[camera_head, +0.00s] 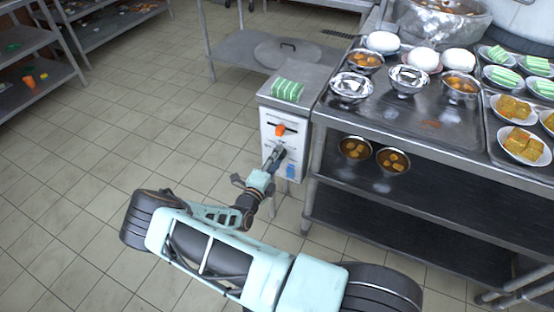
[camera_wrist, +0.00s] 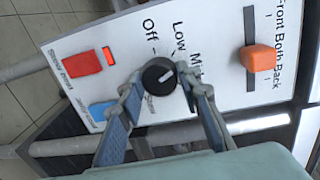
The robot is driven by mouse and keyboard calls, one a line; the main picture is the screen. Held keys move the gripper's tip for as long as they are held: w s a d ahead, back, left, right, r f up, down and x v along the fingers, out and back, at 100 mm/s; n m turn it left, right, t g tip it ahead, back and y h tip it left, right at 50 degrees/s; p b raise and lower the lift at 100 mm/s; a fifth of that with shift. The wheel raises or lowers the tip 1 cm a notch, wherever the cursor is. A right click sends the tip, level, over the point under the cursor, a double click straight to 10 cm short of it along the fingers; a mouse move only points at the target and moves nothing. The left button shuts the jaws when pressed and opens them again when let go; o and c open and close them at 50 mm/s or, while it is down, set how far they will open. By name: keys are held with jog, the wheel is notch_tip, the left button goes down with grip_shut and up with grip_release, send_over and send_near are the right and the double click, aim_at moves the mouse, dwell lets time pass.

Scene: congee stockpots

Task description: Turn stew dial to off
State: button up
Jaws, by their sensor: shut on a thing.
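The stew dial (camera_wrist: 160,76) is a round black knob with a white pointer line on a white control panel (camera_wrist: 215,75). Off, Low and a partly hidden Mid label lie above it in the wrist view. The pointer line slants to the upper right, away from Off; I cannot tell the exact setting. My gripper (camera_wrist: 162,82) is shut on the dial, one finger on each side. In the head view my gripper (camera_head: 275,156) reaches the front of the panel (camera_head: 268,143), and the dial is hidden behind it.
An orange slider (camera_wrist: 258,58) marked Front, Both, Back sits beside the dial. A red switch (camera_wrist: 82,64) and a blue switch (camera_wrist: 100,110) are on the other side. A steel counter (camera_head: 440,130) with bowls and plates stands right of the panel; open floor (camera_head: 90,150) lies left.

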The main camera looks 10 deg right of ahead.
jog(key=n+h+b, duration=0.1)
jog(key=n+b, duration=0.2)
jog(key=n, duration=0.8)
jog(key=shift+a+f+n, duration=0.1)
jog(key=shift+n, duration=0.2)
dwell(0.5)
jog(key=o, duration=1.2)
jog(key=shift+c, duration=0.2)
jog(key=v, duration=1.2)
jog(key=shift+w+a, duration=0.2)
